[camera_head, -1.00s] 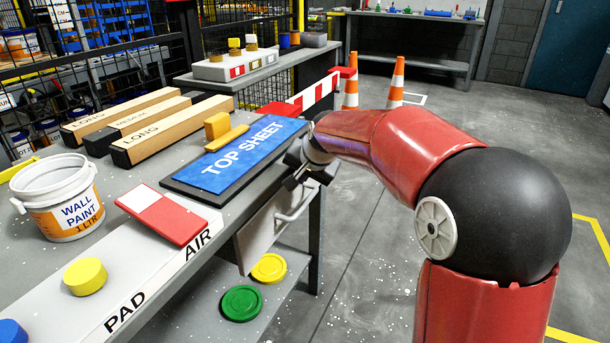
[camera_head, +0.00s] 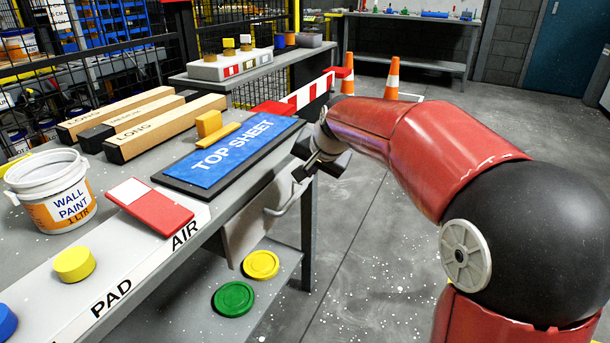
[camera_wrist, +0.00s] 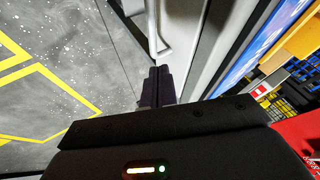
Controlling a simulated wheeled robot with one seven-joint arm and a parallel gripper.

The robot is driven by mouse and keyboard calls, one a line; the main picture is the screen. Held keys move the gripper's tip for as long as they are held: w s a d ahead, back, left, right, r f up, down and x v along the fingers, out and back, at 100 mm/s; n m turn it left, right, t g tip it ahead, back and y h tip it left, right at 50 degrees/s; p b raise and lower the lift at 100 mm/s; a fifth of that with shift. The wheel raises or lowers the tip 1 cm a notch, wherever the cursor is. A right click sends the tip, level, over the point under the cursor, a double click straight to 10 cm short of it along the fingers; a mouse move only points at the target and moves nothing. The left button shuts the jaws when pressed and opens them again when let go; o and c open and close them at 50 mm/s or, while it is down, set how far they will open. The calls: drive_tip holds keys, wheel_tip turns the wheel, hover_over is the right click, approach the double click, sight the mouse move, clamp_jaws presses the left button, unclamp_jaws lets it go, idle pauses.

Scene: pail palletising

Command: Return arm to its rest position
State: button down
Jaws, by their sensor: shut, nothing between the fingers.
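My gripper (camera_head: 302,174) is at the table's right edge, beside the blue TOP SHEET board (camera_head: 230,157), with my red arm reaching to it from the right. In the wrist view my gripper (camera_wrist: 157,74) has its dark fingers together with nothing between them. It points along the side of the table, near a light grey handle (camera_wrist: 153,28). The same handle (camera_head: 283,203) shows below the table edge in the head view. I cannot tell whether the fingers touch it.
A white WALL PAINT pail (camera_head: 52,190), a red-and-white block (camera_head: 150,207) and a yellow puck (camera_head: 74,263) stand on the grey table. Yellow (camera_head: 261,264) and green lids (camera_head: 233,298) lie on the lower shelf. Orange cones (camera_head: 392,78) stand behind. Floor to the right is clear.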

drive_tip(key=s+d+r+n+h, duration=0.1)
drive_tip(key=s+d, duration=0.2)
drive_tip(key=s, duration=0.6)
drive_tip(key=s+d+r+n, duration=0.1)
drive_tip(key=s+d+r, duration=0.15)
drive_tip(key=s, duration=0.65)
drive_tip(key=s+d+f+n, duration=0.1)
drive_tip(key=s+d+f, duration=0.1)
drive_tip(key=s+f, duration=0.2)
drive_tip(key=s+d+f+n+g+h, duration=0.1)
drive_tip(key=s+f, duration=0.3)
drive_tip(key=s, duration=0.6)
drive_tip(key=shift+d+f+n+h, duration=0.3)
drive_tip(key=shift+d+n, duration=0.1)
drive_tip(key=shift+d, duration=0.4)
drive_tip(key=shift+s, duration=0.1)
